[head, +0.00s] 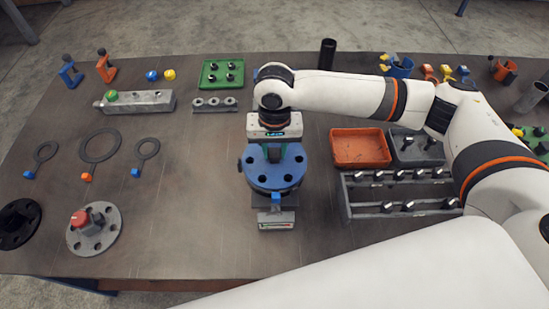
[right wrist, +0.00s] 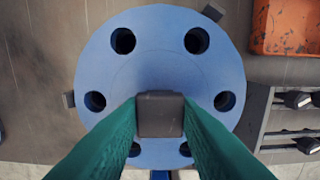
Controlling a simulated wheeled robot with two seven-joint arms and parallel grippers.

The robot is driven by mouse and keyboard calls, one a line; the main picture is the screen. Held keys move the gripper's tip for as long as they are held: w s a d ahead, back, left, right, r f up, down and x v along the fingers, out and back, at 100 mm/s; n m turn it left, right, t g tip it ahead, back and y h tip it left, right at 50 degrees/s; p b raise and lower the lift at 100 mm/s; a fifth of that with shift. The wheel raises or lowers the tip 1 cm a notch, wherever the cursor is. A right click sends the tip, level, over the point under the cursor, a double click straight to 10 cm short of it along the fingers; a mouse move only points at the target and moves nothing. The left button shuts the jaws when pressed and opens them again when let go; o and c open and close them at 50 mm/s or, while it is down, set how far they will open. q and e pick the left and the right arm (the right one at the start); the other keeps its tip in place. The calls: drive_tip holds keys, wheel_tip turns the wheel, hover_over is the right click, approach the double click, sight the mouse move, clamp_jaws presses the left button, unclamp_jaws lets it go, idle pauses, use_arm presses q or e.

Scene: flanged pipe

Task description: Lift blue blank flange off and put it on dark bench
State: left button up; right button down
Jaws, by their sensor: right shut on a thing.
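The blue blank flange (head: 272,176) is a round disc with bolt holes around its edge and a dark square knob in the middle. It sits on the pipe stand on the dark bench (head: 205,235). My right gripper (head: 272,155) comes down from above and is shut on the knob. In the right wrist view the green fingers press on both sides of the knob, over the flange (right wrist: 160,65). I cannot tell whether the flange is touching the pipe beneath it. My left gripper is not in view.
An orange tray (head: 361,147) and a grey rack with bolts (head: 400,192) stand to the right. Ring gaskets (head: 100,146), a grey flange with a red knob (head: 95,230) and a black flange (head: 18,224) lie left. The bench between these and the stand is clear.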

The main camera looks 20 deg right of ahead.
drive_tip(key=shift+r, duration=0.1)
drive_tip(key=shift+w+r, duration=0.15)
drive_tip(key=shift+r, duration=0.35)
wheel_tip(320, 180, up, 9)
drive_tip(key=b, duration=0.1)
drive_tip(key=shift+b, duration=0.3)
wheel_tip(320, 180, up, 5)
drive_tip(key=p, duration=0.7)
hover_over(274, 152)
idle(0.3)
drive_tip(key=shift+f, duration=0.1)
idle(0.4)
